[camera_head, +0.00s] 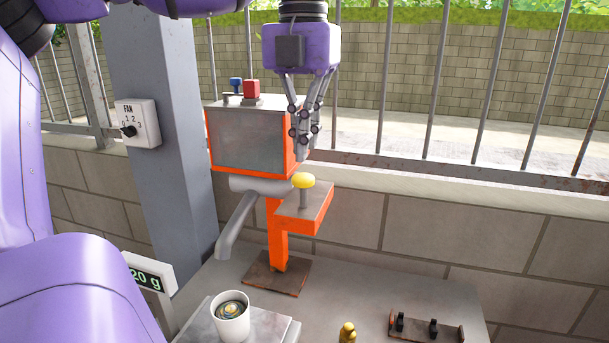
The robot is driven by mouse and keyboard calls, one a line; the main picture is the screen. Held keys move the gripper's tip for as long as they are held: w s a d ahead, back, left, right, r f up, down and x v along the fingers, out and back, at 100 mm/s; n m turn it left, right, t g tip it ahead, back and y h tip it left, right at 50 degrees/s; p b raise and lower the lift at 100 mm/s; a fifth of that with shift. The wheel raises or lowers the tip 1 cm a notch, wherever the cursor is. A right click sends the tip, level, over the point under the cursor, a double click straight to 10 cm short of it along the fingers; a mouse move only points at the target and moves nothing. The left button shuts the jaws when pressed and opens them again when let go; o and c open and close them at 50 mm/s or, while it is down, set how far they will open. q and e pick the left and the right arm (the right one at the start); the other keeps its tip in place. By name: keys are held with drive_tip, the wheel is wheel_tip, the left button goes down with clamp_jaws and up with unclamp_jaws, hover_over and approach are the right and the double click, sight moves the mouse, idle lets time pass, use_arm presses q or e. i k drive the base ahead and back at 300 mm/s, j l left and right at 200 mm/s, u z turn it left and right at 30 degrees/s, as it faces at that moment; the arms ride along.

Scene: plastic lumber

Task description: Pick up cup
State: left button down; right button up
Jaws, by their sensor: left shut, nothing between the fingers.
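A white cup (231,319) stands upright on a grey plate (270,331) at the bottom of the head view. Something dark and yellowish shows inside it; I cannot tell what. My left gripper (301,158) hangs fingers-down at the upper middle, in front of the orange and grey machine. It is shut and empty, well above the cup and to its right. My right gripper is not in view.
The orange machine (252,137) has a spout and a yellow knob (304,180) just below my left gripper. A scale display (149,276) reads "20 g". A brass weight (348,333) and a small rack (427,328) sit on the bench (370,275). Metal bars stand behind.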

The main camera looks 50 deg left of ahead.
sight(230, 310)
drive_tip(key=k+l, duration=0.7)
drive_tip(key=k, duration=0.15)
